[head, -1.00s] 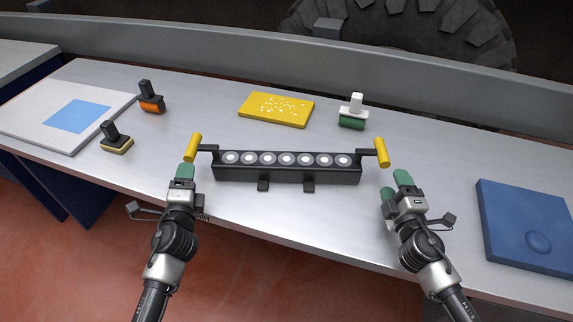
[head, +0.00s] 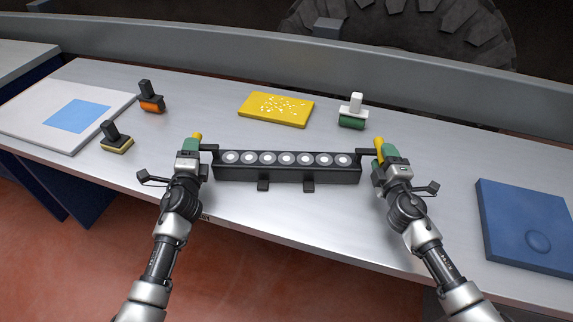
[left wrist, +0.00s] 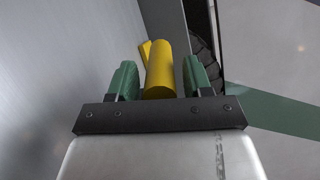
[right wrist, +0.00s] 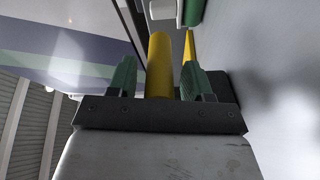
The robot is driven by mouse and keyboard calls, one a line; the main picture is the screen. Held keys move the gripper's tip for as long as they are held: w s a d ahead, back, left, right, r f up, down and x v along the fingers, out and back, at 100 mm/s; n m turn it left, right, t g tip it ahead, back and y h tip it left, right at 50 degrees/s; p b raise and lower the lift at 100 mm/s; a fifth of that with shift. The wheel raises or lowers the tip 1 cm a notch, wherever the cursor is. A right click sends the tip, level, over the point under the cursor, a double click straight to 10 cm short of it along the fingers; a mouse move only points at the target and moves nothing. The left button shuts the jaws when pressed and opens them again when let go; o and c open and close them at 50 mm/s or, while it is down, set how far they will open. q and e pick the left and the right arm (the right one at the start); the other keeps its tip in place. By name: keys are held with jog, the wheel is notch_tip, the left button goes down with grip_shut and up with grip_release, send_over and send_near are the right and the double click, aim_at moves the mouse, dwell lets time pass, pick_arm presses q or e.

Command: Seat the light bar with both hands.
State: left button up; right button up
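The black light bar (head: 286,172) with a row of round white lamps lies on the metal bench. A yellow handle is mounted at each end. My left gripper (head: 192,148) is at the left handle (head: 196,137). In the left wrist view, this yellow handle (left wrist: 160,68) stands between the green fingers (left wrist: 160,80), with a gap showing on the left side. My right gripper (head: 385,152) is at the right handle (head: 378,146). In the right wrist view, this yellow handle (right wrist: 159,66) stands between the spread fingers (right wrist: 158,82), with gaps on both sides.
Behind the bar lie a yellow speckled block (head: 275,109) and a green-and-white stamp-like tool (head: 353,112). Two more such tools, orange (head: 151,98) and black-yellow (head: 117,138), stand left. A white board (head: 60,112) is far left, a blue pad (head: 530,225) right.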

pick_arm(q)
grip_shut()
pick_arm(e)
grip_shut()
